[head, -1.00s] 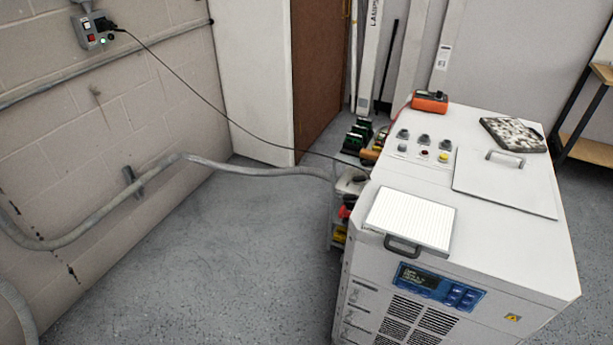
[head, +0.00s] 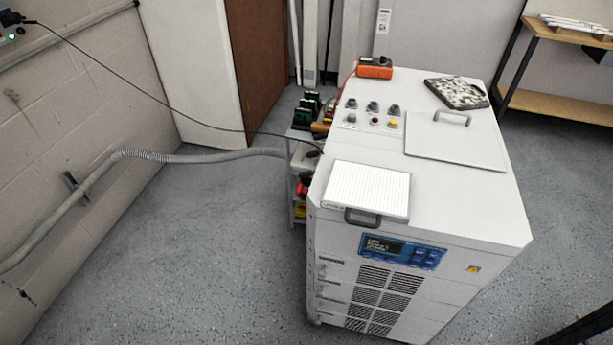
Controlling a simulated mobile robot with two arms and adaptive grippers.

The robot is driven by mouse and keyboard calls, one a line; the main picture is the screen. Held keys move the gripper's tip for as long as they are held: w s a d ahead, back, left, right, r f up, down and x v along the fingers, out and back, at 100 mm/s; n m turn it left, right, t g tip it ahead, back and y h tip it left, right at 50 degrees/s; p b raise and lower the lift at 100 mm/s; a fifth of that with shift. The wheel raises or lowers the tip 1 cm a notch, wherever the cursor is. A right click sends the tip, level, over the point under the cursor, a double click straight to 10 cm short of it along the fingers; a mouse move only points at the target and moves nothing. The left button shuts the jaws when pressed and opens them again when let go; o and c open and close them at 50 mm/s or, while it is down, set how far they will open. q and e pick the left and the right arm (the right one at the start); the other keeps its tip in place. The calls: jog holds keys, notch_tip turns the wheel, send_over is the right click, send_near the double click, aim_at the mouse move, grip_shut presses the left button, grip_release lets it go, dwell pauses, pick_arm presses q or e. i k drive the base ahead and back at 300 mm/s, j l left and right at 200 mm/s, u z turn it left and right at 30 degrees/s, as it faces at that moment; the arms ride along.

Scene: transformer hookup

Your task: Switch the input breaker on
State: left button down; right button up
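A large white cabinet (head: 455,200) stands right of centre in the head view. Its front has a blue panel with a dark display (head: 403,251) above vent slots. Its top carries several knobs and buttons (head: 372,115), including a red and a yellow one. I cannot tell which part, if any, is the input breaker. A grey wall box (head: 8,32) with a small green light is cut off at the upper left edge; a black cable (head: 130,87) runs from it to the cabinet's left side. Neither gripper is in view.
An orange meter (head: 375,68), a speckled pad (head: 456,93) and a white ribbed filter (head: 368,189) lie on the cabinet. A small cart (head: 298,212) with tools stands at its left side. A grey conduit (head: 210,157) crosses from the wall. Floor at left is clear.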

aim_at(308, 174)
jog(key=i+j, duration=0.6)
jog(key=j, duration=0.15)
jog(key=i+j, duration=0.6)
jog(key=j, duration=0.15)
